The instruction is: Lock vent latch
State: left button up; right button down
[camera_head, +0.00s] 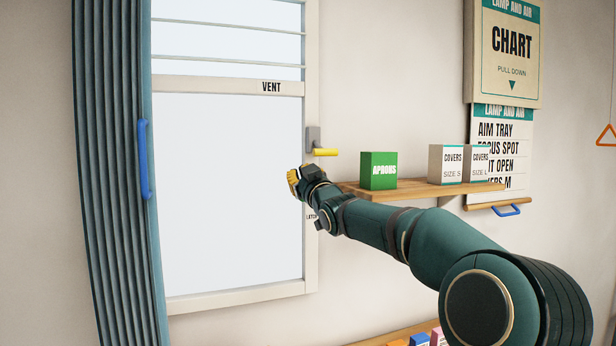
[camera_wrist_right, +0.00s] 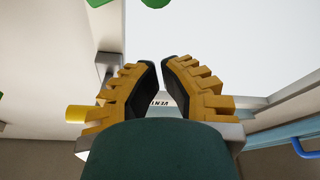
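The vent latch has a grey plate on the right side of the window frame and a yellow handle (camera_head: 325,152) lying about level, pointing right. The handle (camera_wrist_right: 76,113) also shows at the left of the right wrist view, outside the fingers. My right gripper (camera_head: 293,182), yellow-fingered, is below and left of the handle, apart from it. In the right wrist view its fingers (camera_wrist_right: 161,75) have a narrow gap with nothing held between them. The vent window (camera_head: 230,190) carries a VENT label. My left gripper is not in view.
A wooden shelf (camera_head: 430,192) juts out right of the latch, behind my right arm. It holds a green aprons box (camera_head: 378,171) and two white covers boxes (camera_head: 446,163). A pleated curtain (camera_head: 110,150) with a blue handle (camera_head: 144,160) stands left. A chart (camera_head: 512,50) hangs right.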

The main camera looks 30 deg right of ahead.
jog(key=shift+w+d+f+p, duration=0.2)
jog(key=shift+w+d+f, duration=0.1)
jog(key=shift+w, duration=0.35)
jog(key=shift+w+d+f+p, duration=0.2)
jog(key=shift+w+d+f, duration=0.1)
jog(key=shift+w, duration=0.3)
jog(key=shift+s+d+f, duration=0.1)
jog(key=shift+d+f, duration=0.05)
jog(key=shift+f, duration=0.3)
jog(key=shift+s+d+f, duration=0.1)
jog(key=shift+d+f, duration=0.05)
jog(key=shift+f, duration=0.3)
jog(key=shift+a, duration=0.1)
